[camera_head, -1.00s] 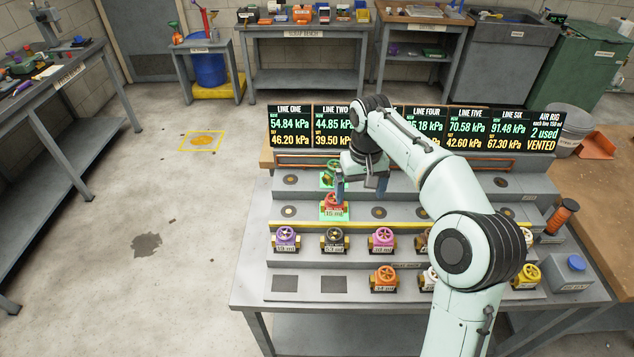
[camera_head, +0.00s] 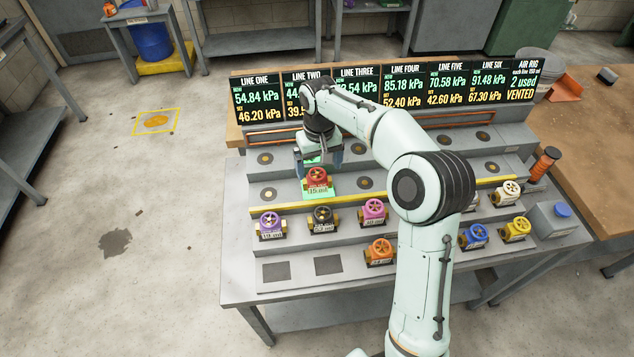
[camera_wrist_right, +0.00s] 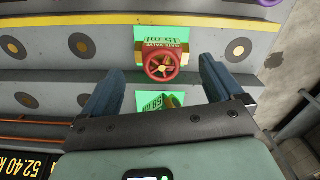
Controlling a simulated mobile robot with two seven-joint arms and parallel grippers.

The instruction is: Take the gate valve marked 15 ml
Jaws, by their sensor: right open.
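The red gate valve (camera_head: 317,181) marked 15 ml sits upright on a lit green square on a middle step of the rack. It also shows in the right wrist view (camera_wrist_right: 162,66), with its handwheel towards the camera. My right gripper (camera_head: 319,158) is open and empty just behind the red valve. In the right wrist view the fingers (camera_wrist_right: 160,84) point towards the red valve, one to each side, with a gap to it. My left gripper is not in view.
A green valve (camera_wrist_right: 160,100) on another green square lies between the fingers in the wrist view. Purple (camera_head: 270,225), black (camera_head: 323,220), pink (camera_head: 373,212) and orange (camera_head: 379,251) valves stand on the lower steps. The display panels (camera_head: 258,98) stand behind.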

